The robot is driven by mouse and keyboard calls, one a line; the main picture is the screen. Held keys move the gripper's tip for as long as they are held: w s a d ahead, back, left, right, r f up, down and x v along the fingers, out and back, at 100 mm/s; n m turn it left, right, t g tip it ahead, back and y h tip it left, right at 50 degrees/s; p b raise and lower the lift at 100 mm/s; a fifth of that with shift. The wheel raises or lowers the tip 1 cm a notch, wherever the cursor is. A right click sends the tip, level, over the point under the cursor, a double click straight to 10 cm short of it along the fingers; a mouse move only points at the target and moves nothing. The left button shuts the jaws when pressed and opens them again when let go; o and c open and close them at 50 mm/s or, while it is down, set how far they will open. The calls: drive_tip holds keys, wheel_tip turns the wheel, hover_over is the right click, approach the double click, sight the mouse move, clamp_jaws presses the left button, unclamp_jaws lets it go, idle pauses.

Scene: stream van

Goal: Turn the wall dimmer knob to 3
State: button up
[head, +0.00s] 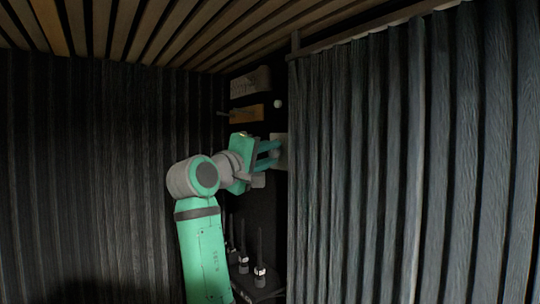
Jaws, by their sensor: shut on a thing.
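The wall dimmer is a pale plate (284,151) on the dark back wall, partly cut off by the slatted panel on the right. A small grey rounded knob (274,154) shows in front of it, between my fingertips. My gripper (271,154) reaches the plate from the left with its two green fingers, one above the other, and is shut on the knob. Any marks or numbers on the dimmer are too small or hidden to read, so I cannot tell its setting.
A slatted dark panel (400,170) stands close on the right of my gripper. Above are a wooden block (246,113) and a small white round thing (278,104) on the wall. Several dark upright rods with white bands (260,271) stand on a dark surface below.

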drive_tip(key=shift+n, duration=0.4)
drive_tip(key=o, duration=1.1)
drive_tip(key=shift+c, duration=0.2)
drive_tip(key=v, duration=1)
drive_tip(key=shift+s+a, duration=0.15)
drive_tip(key=shift+s, duration=0.25)
